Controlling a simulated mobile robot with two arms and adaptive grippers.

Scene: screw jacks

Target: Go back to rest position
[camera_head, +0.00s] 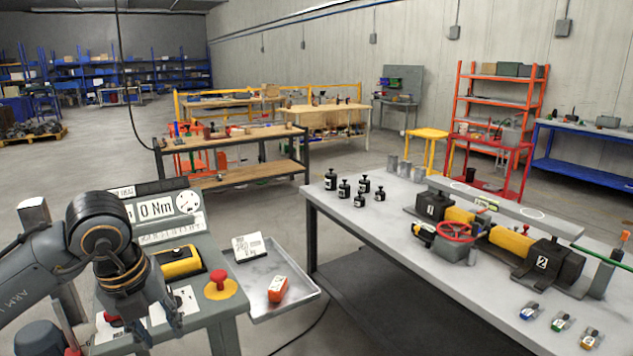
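My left gripper (160,328) hangs at the lower left, pointing down in front of the grey console (222,306). Its two fingers look apart, with nothing seen between them. The console has a "0 Nm" display, a round gauge, a yellow device (181,262) and a red mushroom button (219,280) on a yellow base. Whether the fingers touch the console cannot be told. My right gripper is not in view.
A metal tray (308,290) beside the console holds an orange block (278,289) and a white card (249,246). The grey workbench (400,225) at right carries several black weights, yellow-and-black jacks and a red handwheel (455,232). Open floor lies behind.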

